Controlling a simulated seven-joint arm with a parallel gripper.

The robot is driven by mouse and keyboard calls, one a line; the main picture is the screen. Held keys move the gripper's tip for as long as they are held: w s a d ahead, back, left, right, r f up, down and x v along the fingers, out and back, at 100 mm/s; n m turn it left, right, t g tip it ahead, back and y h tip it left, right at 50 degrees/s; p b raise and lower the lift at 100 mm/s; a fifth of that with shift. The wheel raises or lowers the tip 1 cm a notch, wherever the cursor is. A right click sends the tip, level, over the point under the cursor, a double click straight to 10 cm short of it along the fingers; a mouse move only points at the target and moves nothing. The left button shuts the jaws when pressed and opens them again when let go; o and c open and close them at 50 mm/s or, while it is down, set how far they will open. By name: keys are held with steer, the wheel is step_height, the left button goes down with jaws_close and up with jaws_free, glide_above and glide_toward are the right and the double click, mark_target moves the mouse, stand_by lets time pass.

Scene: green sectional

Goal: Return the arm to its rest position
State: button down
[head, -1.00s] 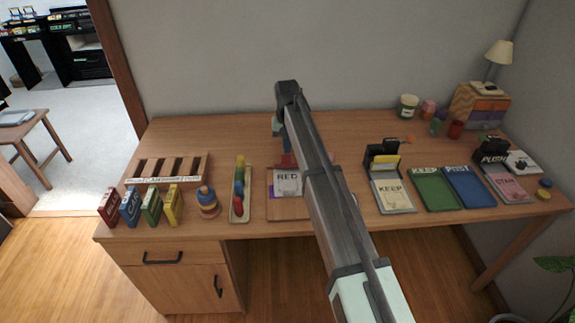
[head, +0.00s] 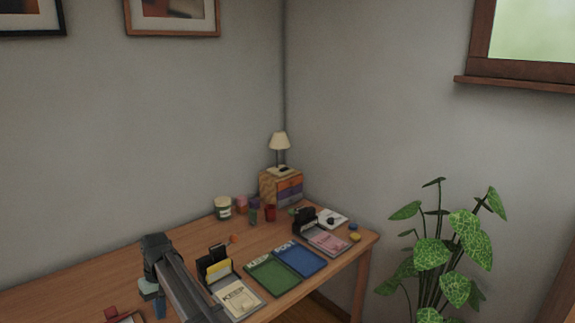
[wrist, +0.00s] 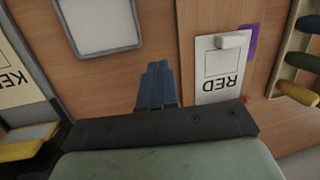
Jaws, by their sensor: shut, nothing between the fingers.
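My gripper (wrist: 157,84) shows in the wrist view as two blue fingers side by side. They are shut, with nothing between them. They are over the wooden desk, beside a white card marked RED (wrist: 212,88). In the head view my arm reaches in from the bottom edge, and the gripper (head: 160,307) hangs at the lower left over the desk (head: 75,290). My arm hides part of the desk.
Cups, a drawer box (head: 288,190) and a lamp (head: 279,141) stand at the back corner. A potted plant (head: 435,252) stands right of the desk.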

steer(key=d+f+g, duration=0.1)
steer(key=d, duration=0.5)
steer(key=s+d+f+g+y, duration=0.1)
steer(key=d, duration=0.5)
steer(key=s+d+f+n+g, duration=0.1)
steer(key=d+f, duration=0.1)
steer(key=d, duration=0.4)
steer(key=shift+s+d+y, duration=0.15)
steer(key=shift+d+y, duration=0.2)
steer(key=shift+y, duration=0.05)
steer(key=s+d+f+m, duration=0.3)
steer(key=s+d+f, duration=0.2)
steer(key=d+f, duration=0.55)
steer(key=s+d+f+m, duration=0.3)
steer(key=s+d+f, duration=0.1)
steer(key=d+f, duration=0.65)
steer(key=s+d+f+m, duration=0.1)
steer(key=s+d+f, duration=0.4)
steer(key=s, duration=0.3)
steer(key=s+d+f+m+h, duration=0.1)
steer(key=s+d+f+m, duration=0.1)
steer(key=s+d+f, duration=0.4)
steer(key=s+d+f+m+g+h, duration=0.1)
steer(key=s+d+f, duration=0.4)
steer(key=s, duration=0.5)
steer(key=shift+s+d+f+m, duration=0.15)
steer(key=shift+d+f+m, duration=0.15)
steer(key=shift+d, duration=0.7)
